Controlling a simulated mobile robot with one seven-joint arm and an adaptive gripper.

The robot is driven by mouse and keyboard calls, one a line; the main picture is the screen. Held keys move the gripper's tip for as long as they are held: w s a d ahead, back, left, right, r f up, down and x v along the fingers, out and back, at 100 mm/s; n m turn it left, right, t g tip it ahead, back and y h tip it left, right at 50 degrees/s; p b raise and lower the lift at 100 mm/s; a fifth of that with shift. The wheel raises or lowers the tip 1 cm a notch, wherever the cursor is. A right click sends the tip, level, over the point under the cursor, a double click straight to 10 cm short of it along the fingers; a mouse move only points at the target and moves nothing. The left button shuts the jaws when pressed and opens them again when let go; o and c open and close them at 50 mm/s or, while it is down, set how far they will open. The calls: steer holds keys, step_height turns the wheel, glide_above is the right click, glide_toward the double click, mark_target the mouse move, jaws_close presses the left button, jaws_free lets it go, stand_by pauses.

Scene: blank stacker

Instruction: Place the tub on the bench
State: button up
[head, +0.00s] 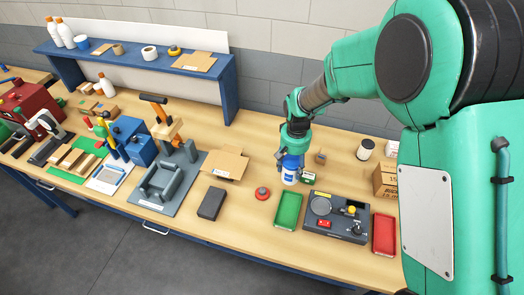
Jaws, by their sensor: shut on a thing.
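My gripper (294,152) points down over the right half of the wooden bench (240,218). It is shut on the tub (290,172), a small white and blue cylinder, which hangs upright below it. The tub is at or just above the bench top; I cannot tell whether it touches. The fingertips are small and partly hidden against the tub.
Close to the tub stand a small green box (308,178), a red round button (262,193) and a green tray (288,211). A dark grey device (336,216) and a red tray (383,234) lie to the right. Bare bench shows left of the red button.

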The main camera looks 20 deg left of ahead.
steer(key=w+a+r+p, duration=0.3)
steer(key=w+a+r, duration=0.1)
steer(key=a, duration=0.7)
steer(key=w+a+r+p, duration=0.2)
steer(key=w+a+r, duration=0.2)
steer(key=a, duration=0.8)
steer(key=w+a+r+p, duration=0.3)
steer(key=w+a+r, duration=0.1)
steer(key=a, duration=0.8)
steer(key=shift+w+r+n+p, duration=0.3)
steer(key=shift+w+r, duration=0.05)
steer(key=shift+r, duration=0.35)
step_height(320, 180, down, 14)
steer(key=shift+p, duration=0.35)
steer(key=shift+f, duration=0.2)
steer(key=shift+f, duration=1.85)
steer(key=shift+f, duration=0.15)
